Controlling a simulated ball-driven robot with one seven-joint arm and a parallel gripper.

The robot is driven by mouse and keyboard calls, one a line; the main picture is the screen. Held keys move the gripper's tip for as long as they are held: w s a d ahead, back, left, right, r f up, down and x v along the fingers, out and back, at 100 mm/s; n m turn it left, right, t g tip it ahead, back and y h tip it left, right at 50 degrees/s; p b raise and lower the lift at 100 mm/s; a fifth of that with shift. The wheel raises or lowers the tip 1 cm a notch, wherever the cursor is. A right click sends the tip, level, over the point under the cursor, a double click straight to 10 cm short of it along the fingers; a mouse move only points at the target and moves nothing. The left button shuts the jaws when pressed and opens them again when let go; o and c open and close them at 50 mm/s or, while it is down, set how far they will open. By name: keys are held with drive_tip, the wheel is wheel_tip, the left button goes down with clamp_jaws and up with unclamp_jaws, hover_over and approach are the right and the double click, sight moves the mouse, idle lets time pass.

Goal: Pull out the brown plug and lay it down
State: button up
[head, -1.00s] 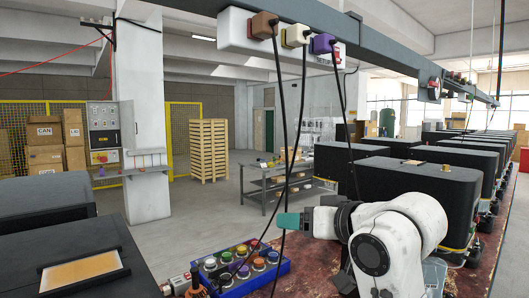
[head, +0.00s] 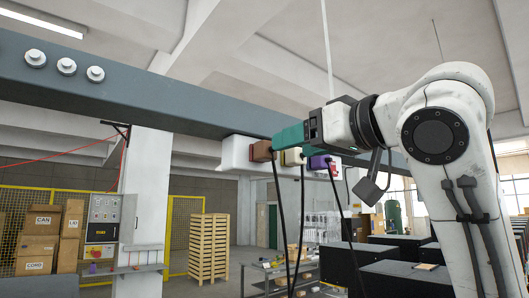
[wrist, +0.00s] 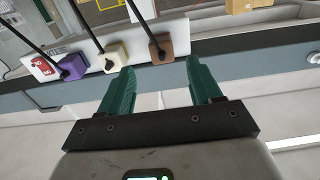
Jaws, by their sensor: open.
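The brown plug (head: 262,151) sits in the white socket strip (head: 236,152) under the overhead beam, with its black cord hanging down. In the wrist view the brown plug (wrist: 161,46) lies just beyond and between my fingertips, apart from them. My gripper (wrist: 160,66) is open and empty. In the head view my teal-fingered gripper (head: 282,140) is up at the strip, close to the brown plug and partly in front of the strip. A cream plug (head: 292,157) and a purple plug (head: 320,162) sit beside it in the same strip.
The grey beam (head: 180,104) runs close above and behind the strip. Black cords hang below the plugs. A grey workbench (head: 262,276), stacked pallets (head: 209,246) and cardboard boxes (head: 40,240) stand farther back. Dark machine housings (head: 400,275) stand at the lower right.

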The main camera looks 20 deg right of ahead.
sight(268, 160)
drive_tip(key=shift+s+a+r, duration=0.1)
drive_tip(key=shift+r, duration=0.1)
drive_tip(key=shift+p+x, duration=0.55)
drive_tip(key=shift+x, duration=3.95)
drive_tip(key=shift+f, duration=0.1)
drive_tip(key=shift+c, duration=0.2)
clamp_jaws()
drive_tip(key=shift+s, duration=0.15)
drive_tip(key=shift+b+v, duration=0.85)
drive_tip(key=shift+v, duration=2.05)
